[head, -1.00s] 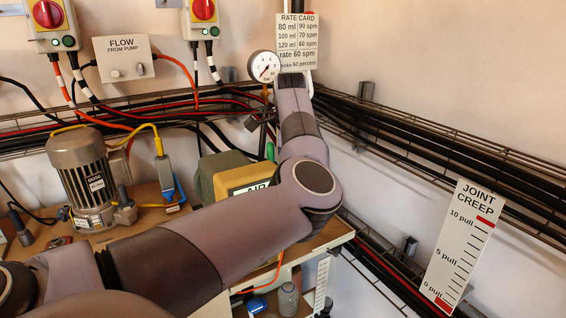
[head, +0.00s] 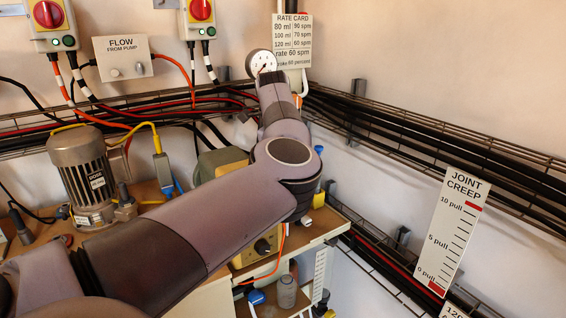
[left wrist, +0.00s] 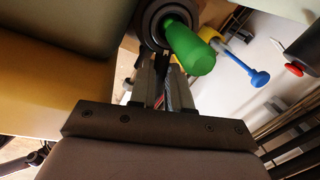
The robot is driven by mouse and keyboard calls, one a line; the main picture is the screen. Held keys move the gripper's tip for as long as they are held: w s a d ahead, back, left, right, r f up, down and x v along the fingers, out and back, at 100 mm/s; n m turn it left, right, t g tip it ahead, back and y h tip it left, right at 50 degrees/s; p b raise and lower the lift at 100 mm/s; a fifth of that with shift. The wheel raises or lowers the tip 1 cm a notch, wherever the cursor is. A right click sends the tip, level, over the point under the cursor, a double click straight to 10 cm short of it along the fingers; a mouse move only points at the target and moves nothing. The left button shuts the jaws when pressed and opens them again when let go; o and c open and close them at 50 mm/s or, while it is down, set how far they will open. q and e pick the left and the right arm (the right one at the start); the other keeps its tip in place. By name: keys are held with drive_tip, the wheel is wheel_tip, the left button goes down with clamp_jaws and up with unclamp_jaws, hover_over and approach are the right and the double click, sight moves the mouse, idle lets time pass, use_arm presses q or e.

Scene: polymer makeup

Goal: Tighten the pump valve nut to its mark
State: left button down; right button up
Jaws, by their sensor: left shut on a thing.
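My left gripper (left wrist: 160,82) shows in the left wrist view, with its fingers closed just below a dark ring (left wrist: 152,22). A green grip (left wrist: 192,50) juts out from the ring toward the camera. The fingers hold a part at the ring, mostly hidden between them; I take it to belong to the green-handled tool. In the head view my left forearm reaches toward the back wall and hides the gripper and the nut. A yellow-fronted pump box (head: 263,247) with a dark knob stands under my arm. My right gripper is in neither view.
A grey motor (head: 80,175) stands on the bench at left. A white gauge (head: 262,62) and a rate card (head: 292,42) are beyond my wrist. A blue-handled part (left wrist: 258,78) is close to the green grip. Cable trays line the walls; a JOINT CREEP scale (head: 450,232) hangs at right.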

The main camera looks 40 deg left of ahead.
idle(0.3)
use_arm(q)
drive_tip(key=c, duration=1.1)
unclamp_jaws()
drive_tip(key=shift+s, duration=0.1)
drive_tip(key=shift+f, duration=0.1)
